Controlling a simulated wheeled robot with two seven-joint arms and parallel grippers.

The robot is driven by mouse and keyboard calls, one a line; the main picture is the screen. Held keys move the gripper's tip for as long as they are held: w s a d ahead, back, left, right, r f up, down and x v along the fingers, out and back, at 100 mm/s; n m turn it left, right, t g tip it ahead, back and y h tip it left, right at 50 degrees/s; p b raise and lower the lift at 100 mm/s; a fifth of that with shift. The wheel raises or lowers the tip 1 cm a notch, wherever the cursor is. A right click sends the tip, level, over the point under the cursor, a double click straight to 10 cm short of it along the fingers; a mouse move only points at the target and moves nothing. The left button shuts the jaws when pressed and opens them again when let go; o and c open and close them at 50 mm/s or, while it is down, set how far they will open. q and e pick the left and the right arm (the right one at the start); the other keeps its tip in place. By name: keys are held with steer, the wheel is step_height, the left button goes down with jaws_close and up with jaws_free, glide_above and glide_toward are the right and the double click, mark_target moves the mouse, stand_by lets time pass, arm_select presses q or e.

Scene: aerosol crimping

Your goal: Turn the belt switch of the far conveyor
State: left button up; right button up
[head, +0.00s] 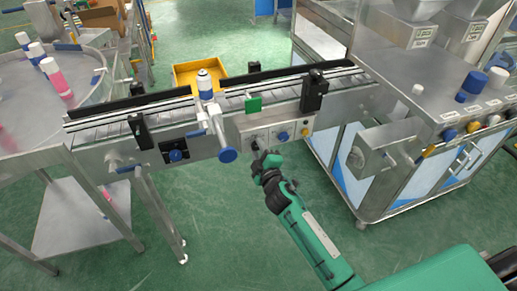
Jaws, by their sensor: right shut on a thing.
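The conveyor (105,128) runs across the middle of the view, with a grey control box (268,124) on its near side. The box's front has a blue knob (282,136) and a yellow button (304,132). At its left end is a dark switch knob (256,143), partly hidden by my gripper. My right gripper (260,157) reaches up from below and is shut on this knob at the box's front. The knob's exact angle is too small to tell. My left gripper is not in view.
A blue-capped clamp post (206,88) and a blue handwheel (228,155) stand left of the box. A yellow bin (186,73) is behind the conveyor. A steel machine (405,125) stands at right, a round table (25,95) at left.

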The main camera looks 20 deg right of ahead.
steer(key=shift+n, duration=0.5)
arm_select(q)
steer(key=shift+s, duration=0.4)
arm_select(e)
steer(key=shift+n, duration=0.5)
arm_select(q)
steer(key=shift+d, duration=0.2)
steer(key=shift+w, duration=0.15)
arm_select(e)
steer(key=o, duration=1)
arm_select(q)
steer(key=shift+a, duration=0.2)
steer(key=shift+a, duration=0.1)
